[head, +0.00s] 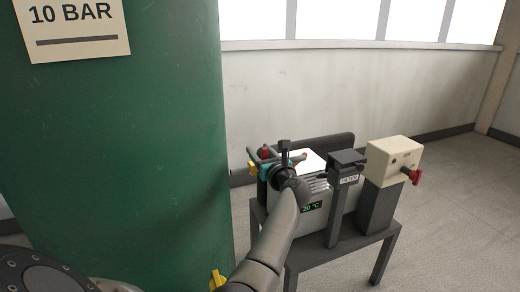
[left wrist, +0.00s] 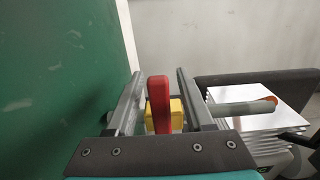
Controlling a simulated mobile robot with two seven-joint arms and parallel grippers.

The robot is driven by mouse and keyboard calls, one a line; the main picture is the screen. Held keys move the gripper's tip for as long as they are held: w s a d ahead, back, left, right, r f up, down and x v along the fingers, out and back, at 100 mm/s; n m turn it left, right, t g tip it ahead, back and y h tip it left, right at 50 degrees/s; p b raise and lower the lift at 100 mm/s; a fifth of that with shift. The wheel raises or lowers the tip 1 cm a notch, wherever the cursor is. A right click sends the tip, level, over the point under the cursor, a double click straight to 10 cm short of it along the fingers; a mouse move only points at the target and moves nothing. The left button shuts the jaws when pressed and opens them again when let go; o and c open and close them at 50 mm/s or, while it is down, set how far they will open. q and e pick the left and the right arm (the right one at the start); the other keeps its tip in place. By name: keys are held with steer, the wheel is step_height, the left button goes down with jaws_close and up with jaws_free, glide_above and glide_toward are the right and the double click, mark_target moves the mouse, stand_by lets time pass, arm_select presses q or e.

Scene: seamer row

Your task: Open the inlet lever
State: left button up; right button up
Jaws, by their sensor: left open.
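My left gripper (head: 268,158) is open at the left end of the bench unit. In the left wrist view its two fingers (left wrist: 157,76) stand on either side of a red lever handle (left wrist: 157,103), with gaps on both sides. The handle is upright in the picture, in front of a yellow block (left wrist: 176,114). The red handle (head: 264,152) and the yellow part (head: 252,168) also show small in the head view. No label names the inlet lever. The lower end of the handle is hidden behind my gripper. My right gripper is not in view.
A grey bar with a red-orange tip (left wrist: 268,103) lies over the white finned unit (left wrist: 240,93), right of my fingers. A dark FILTER post (head: 345,165) and a cream box with a red knob (head: 393,158) stand further right. A large green tank (head: 120,150) stands close on the left.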

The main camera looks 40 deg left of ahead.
arm_select(q)
jaws_close()
stand_by(0.4)
stand_by(1.0)
